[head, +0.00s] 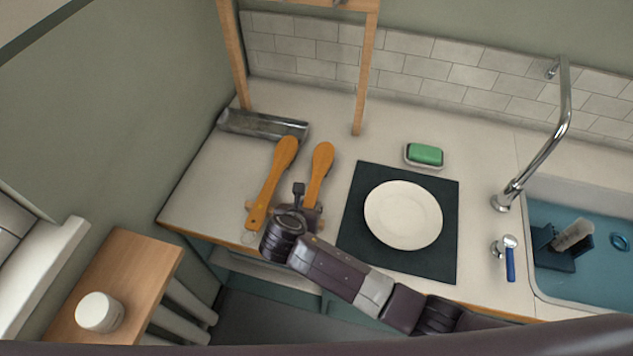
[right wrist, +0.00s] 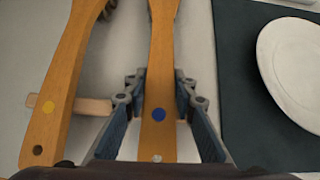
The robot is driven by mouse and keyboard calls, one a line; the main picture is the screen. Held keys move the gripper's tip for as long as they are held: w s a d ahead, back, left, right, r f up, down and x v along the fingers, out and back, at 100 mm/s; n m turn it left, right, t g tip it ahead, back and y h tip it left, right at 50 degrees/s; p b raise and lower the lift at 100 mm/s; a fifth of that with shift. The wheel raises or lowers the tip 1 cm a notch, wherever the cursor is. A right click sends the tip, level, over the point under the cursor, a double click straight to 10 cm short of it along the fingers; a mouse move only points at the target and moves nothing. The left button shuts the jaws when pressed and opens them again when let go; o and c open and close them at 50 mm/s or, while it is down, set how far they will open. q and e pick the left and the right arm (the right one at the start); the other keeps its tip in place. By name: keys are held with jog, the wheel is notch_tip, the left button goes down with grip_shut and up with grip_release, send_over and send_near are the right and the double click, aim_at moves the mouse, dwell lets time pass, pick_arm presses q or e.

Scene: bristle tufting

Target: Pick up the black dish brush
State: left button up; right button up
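Two long orange-brown wooden tools lie side by side on the counter. I cannot tell which is the black dish brush; bristle colour is mostly hidden. My right gripper (head: 303,203) is over the right tool's handle. In the right wrist view its fingers (right wrist: 158,85) stand open on both sides of that handle, with gaps visible. My left gripper is out of view.
A white plate (head: 403,215) lies on a dark mat (head: 358,235) to the right. A green sponge (head: 425,154) sits behind it. A metal tray (head: 262,125) and wooden frame (head: 366,75) stand at the back. The sink (head: 600,205) is far right.

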grip_shut()
jog(key=shift+r, duration=0.1)
notch_tip(320, 180, up, 20)
jog(key=shift+b, duration=0.35)
dwell(0.4)
